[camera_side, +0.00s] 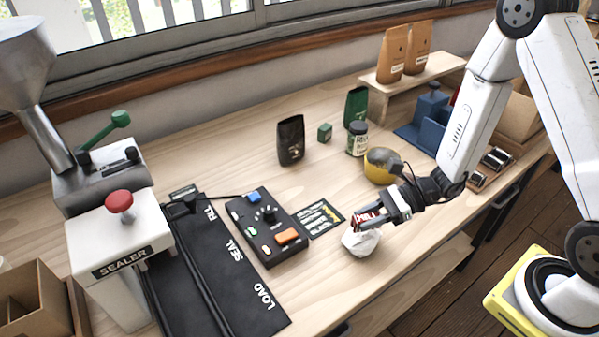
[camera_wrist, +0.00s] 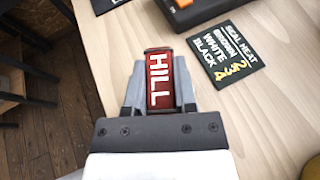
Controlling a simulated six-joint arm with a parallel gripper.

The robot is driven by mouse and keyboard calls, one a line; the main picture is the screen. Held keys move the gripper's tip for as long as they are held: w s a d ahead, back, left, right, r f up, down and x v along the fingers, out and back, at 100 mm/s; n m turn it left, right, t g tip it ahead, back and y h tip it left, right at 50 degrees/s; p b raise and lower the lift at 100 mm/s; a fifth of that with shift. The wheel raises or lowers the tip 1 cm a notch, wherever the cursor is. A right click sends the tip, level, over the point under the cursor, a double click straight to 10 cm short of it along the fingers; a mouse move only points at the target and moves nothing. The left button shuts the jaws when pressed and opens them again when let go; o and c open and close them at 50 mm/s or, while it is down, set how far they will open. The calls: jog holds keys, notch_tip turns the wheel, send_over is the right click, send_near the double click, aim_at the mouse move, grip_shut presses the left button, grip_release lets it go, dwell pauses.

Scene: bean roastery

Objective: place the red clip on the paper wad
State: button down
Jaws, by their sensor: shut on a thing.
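The red clip (camera_side: 364,219), lettered HILL, is held between the fingers of my gripper (camera_side: 378,213). In the wrist view the clip (camera_wrist: 159,82) sits between the two grey fingers of my gripper (camera_wrist: 157,90). The white crumpled paper wad (camera_side: 361,242) rests on the table directly below the clip in the side view. The clip looks very close to the top of the wad or touching it; I cannot tell which. The wad cannot be made out in the wrist view.
A black control box (camera_side: 267,226) and a lettered card (camera_side: 321,219) lie left of the wad. A yellow and dark round object (camera_side: 379,167) stands behind my gripper. A black bag (camera_side: 290,140) and a jar (camera_side: 357,139) stand farther back.

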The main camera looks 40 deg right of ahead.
jog(key=shift+f, duration=1.3)
jog(key=shift+f, duration=0.1)
jog(key=shift+c, duration=2.1)
grip_release()
jog(key=shift+d+r, duration=0.2)
jog(key=v, duration=1.1)
jog(key=shift+s+d, duration=0.25)
jog(key=shift+a, duration=0.1)
